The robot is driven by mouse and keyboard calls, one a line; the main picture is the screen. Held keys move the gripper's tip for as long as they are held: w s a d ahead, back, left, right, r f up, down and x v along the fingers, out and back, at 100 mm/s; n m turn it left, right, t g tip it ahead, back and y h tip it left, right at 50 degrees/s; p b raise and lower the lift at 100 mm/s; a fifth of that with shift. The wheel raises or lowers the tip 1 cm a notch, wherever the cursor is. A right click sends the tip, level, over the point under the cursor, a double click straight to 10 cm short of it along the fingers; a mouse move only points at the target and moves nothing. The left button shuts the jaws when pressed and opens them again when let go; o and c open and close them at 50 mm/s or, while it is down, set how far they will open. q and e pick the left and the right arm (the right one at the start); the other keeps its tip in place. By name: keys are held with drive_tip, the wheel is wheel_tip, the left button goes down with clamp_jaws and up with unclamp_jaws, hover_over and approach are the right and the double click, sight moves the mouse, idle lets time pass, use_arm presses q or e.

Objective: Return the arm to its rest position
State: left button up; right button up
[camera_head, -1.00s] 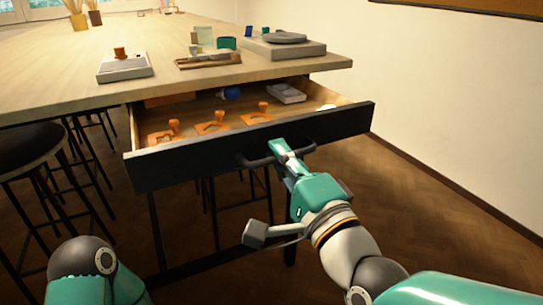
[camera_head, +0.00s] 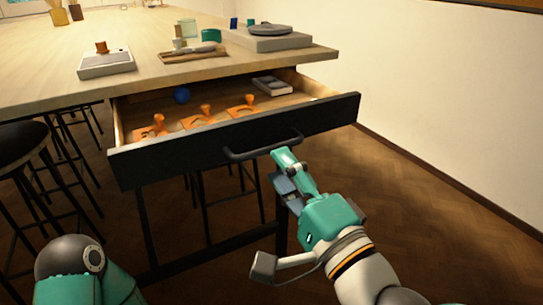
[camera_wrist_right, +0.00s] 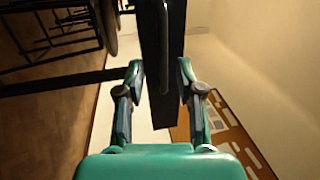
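My right gripper (camera_head: 284,170) is open and empty, just in front of and below the black handle (camera_head: 262,147) of the drawer (camera_head: 190,150). In the right wrist view the two fingers (camera_wrist_right: 158,85) stand wide apart, with the handle bar (camera_wrist_right: 164,45) ahead between them in the picture. The head view shows the fingers clear of the bar. The drawer stands pulled out from under the table. A part of my left arm shows at the lower left; its gripper is out of view.
The drawer holds orange stamp-like pieces (camera_head: 206,112), a blue ball (camera_head: 181,95) and a grey box (camera_head: 272,86). The wooden table (camera_head: 60,85) bears a grey scale (camera_head: 106,64), a tray (camera_head: 194,56) and a turntable (camera_head: 266,40). Black stools (camera_head: 22,136) stand left. Floor at right is clear.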

drive_tip(key=shift+v, duration=1.15)
